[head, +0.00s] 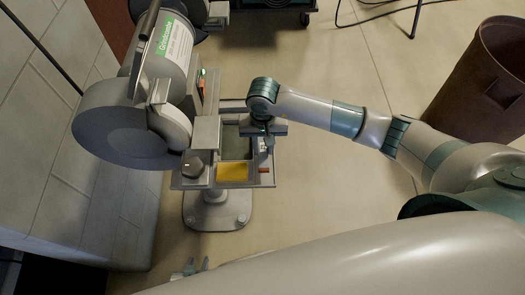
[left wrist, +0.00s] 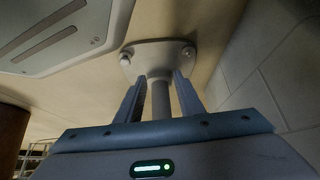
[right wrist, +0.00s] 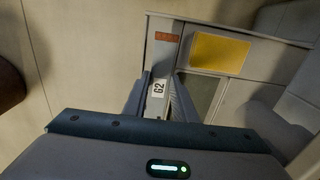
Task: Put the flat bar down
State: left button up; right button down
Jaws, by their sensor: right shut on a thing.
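The flat bar (right wrist: 157,89) is a narrow grey strip with a white "G2" label, seen between the fingers of my right gripper (right wrist: 160,80) in the right wrist view. My right gripper also shows in the head view (head: 267,143), shut on the bar over the right side of the bench grinder's tray (head: 203,182). The gripper hides part of the bar, and I cannot tell whether it touches the tray. My left gripper (head: 190,268) is low at the bottom of the head view. In the left wrist view (left wrist: 160,88) its fingers are apart and empty, with the pedestal post beyond them.
The grinder (head: 120,120) stands on a pedestal with a bolted foot (head: 216,218), beside a cinderblock wall (head: 45,150). A brown bin (head: 480,85) stands at right; the floor between is clear.

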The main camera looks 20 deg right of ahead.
aim_at(263, 151)
pick_arm(q)
jog(key=shift+r, duration=0.1)
pick_arm(e)
jog(key=shift+a+f, duration=0.1)
jog(key=shift+f, duration=0.3)
jog(key=shift+f+p, duration=0.5)
jog(key=shift+f, duration=1.1)
pick_arm(q)
jog(key=shift+w+d+r+t, duration=0.3)
jog(key=shift+d+r+t, duration=0.15)
jog(key=shift+d+t, duration=0.1)
pick_arm(e)
jog(key=shift+f, duration=0.2)
jog(key=c, duration=1.7)
grip_release()
pick_arm(q)
jog(key=shift+a, duration=0.25)
jog(key=shift+f, duration=0.1)
